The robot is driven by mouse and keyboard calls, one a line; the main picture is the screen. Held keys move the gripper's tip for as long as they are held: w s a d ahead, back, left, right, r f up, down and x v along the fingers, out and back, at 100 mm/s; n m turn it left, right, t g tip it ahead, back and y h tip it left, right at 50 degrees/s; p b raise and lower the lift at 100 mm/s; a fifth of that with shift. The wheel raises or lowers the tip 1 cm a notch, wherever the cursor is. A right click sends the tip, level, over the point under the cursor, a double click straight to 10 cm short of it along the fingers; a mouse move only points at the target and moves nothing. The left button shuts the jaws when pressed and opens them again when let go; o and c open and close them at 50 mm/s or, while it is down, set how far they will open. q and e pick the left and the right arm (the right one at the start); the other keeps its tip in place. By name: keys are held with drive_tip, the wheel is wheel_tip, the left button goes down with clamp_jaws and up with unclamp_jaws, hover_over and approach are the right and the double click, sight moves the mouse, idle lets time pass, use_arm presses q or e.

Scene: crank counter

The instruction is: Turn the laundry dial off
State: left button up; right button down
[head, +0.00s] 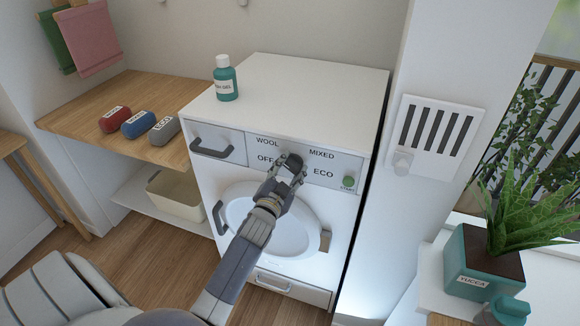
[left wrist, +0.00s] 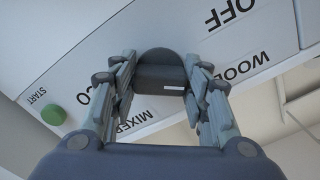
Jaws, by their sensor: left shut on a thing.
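The white washing machine (head: 300,90) stands in the middle of the head view. Its front panel carries the labels OFF, WOOL, MIXED and ECO around the laundry dial. The dark grey dial (left wrist: 160,75) shows between the fingers in the left wrist view, with a short white mark near its lower edge. Which label the mark points at, I cannot tell. My left gripper (head: 290,168) is shut on the dial and hides most of it in the head view. It also shows in the left wrist view (left wrist: 160,90), a finger on each side of the dial. My right gripper is out of view.
The green START button (head: 348,182) is right of the dial. A drawer handle (head: 212,150) sticks out left of it. A teal bottle (head: 226,78) stands on top of the machine. Red, blue and grey rolls lie on the wooden counter (head: 85,105). A potted yucca (head: 485,262) stands right.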

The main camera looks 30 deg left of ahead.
use_arm(q)
drive_tip(key=shift+n+p, duration=0.5)
drive_tip(key=shift+n, duration=1.5)
drive_tip(key=o, duration=1.1)
drive_tip(key=shift+f, duration=0.1)
drive_tip(key=shift+c, duration=0.2)
drive_tip(key=shift+s, duration=0.1)
drive_tip(key=v, duration=1.1)
drive_tip(key=shift+s, duration=0.4)
drive_tip(key=shift+f, duration=0.1)
